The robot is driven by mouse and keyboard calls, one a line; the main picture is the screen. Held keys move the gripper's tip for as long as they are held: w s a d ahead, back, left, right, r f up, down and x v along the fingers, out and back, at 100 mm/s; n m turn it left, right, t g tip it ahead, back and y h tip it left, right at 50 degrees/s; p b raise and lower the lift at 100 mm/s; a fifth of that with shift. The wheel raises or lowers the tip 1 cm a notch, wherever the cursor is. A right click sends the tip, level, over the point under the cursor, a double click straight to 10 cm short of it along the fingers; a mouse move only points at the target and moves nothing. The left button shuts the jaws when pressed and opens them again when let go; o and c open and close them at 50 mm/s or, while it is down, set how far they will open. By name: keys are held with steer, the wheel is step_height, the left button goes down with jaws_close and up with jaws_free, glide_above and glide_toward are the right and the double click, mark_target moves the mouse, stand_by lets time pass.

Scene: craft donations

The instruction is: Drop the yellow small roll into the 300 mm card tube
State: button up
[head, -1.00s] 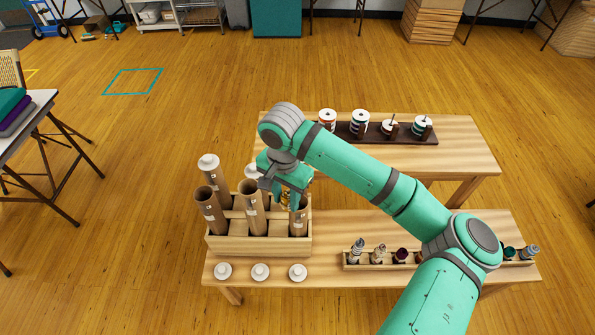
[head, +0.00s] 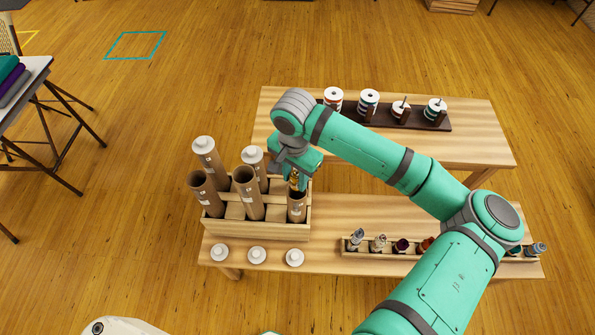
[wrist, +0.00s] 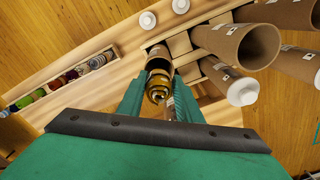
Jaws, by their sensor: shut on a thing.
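My gripper (head: 296,180) is shut on the yellow small roll (head: 293,181), which also shows between the fingers in the wrist view (wrist: 157,92). The roll is just above the open mouth of a short brown card tube (head: 297,208) at the front right of the wooden rack. In the wrist view this tube (wrist: 159,58) lies straight beyond the roll, roughly in line with it. I cannot tell whether the roll's lower end has entered the mouth. The tube labels are too small to read, so I cannot confirm which is 300 mm.
The rack (head: 255,229) holds several other tubes: a tall open one (head: 248,195) left of the short tube, and white-capped ones (head: 209,160) behind. Loose white caps (head: 257,256) lie in front.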

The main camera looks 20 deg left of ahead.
mark_target(296, 188)
steer(key=shift+w+d+f, duration=0.1)
steer(key=shift+d+f, duration=0.05)
steer(key=shift+f, duration=2.5)
steer(key=o, duration=1.1)
steer(key=shift+f, duration=0.15)
step_height(296, 188, up, 12)
steer(key=shift+f, duration=0.25)
